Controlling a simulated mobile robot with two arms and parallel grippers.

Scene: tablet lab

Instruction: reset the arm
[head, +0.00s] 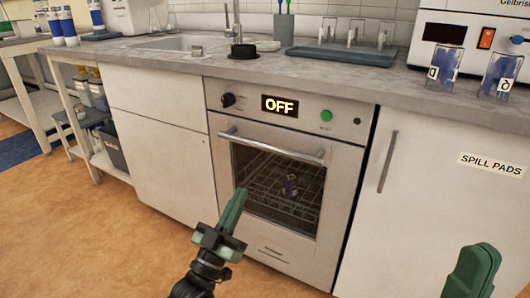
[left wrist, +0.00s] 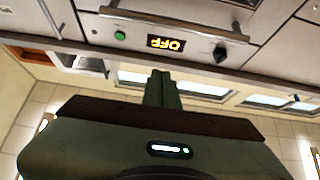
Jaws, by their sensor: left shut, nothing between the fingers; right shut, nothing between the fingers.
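My left gripper (head: 236,208) is shut and empty. It is held up in front of the built-in oven-like appliance (head: 262,247), and its tip overlaps the left part of the glass door in the head view. In the left wrist view the shut fingers of the left gripper (left wrist: 162,88) show below the appliance's panel, which appears upside down. My right gripper (head: 474,268) is shut and empty at the lower right of the head view, in front of the white cabinet. Only its front part shows there.
The appliance door is closed, with a bar handle (head: 270,148) and a display (head: 279,106) reading OFF. The grey worktop (head: 330,75) carries a sink (head: 185,43), a blue tray (head: 343,57) and two labelled beakers (head: 447,62) near its front edge. Open floor (head: 90,235) lies at left.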

